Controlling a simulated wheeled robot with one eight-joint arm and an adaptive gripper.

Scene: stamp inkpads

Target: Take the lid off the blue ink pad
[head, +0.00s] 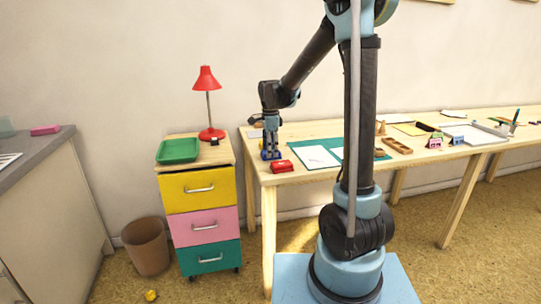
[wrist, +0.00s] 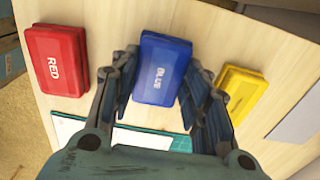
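The blue ink pad (wrist: 160,70), marked "BLUE", lies on the table between the two fingers of my gripper (wrist: 158,82) in the wrist view. My gripper is open around it, with a finger on each side. Small gaps seem to show, but I cannot tell whether either finger touches. The lid is on the pad. In the head view my gripper (head: 270,152) points down at the table's left end, and a bit of the blue pad (head: 265,155) shows at its fingertips.
A red ink pad (wrist: 56,62) lies to the left in the wrist view and a yellow one (wrist: 235,92) to the right. A green cutting mat (head: 338,152) with white paper lies nearby. A drawer cabinet (head: 200,222) with a green tray (head: 178,150) and red lamp (head: 206,80) stands left of the table.

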